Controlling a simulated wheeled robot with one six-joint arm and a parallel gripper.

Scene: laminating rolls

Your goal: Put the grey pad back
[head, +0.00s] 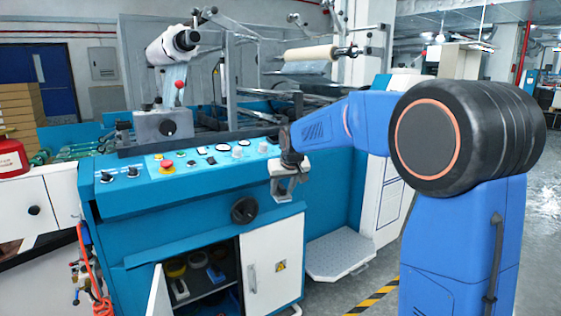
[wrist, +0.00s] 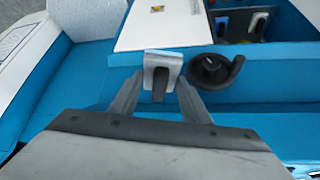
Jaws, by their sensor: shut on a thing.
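My gripper (head: 285,190) is shut on the grey pad, in front of the blue machine's control panel. In the wrist view, the two fingers of my gripper (wrist: 158,92) stand either side of the pale grey pad (wrist: 172,60), which has a dark handle-like part. In the head view the pad is small and partly hidden by the fingers. Below and left of my gripper is a cabinet (head: 272,265) in the machine's front. Its opening (head: 205,290) shows a shelf with several tools, including a yellow one (head: 175,268) and a blue one (head: 216,272).
A black handwheel (head: 244,210) sticks out of the machine front, near my gripper; it also shows in the wrist view (wrist: 212,70). The cabinet's left door (head: 160,297) stands open. A metal step plate (head: 338,256) lies right of the cabinet. Orange hoses (head: 92,270) hang at the left.

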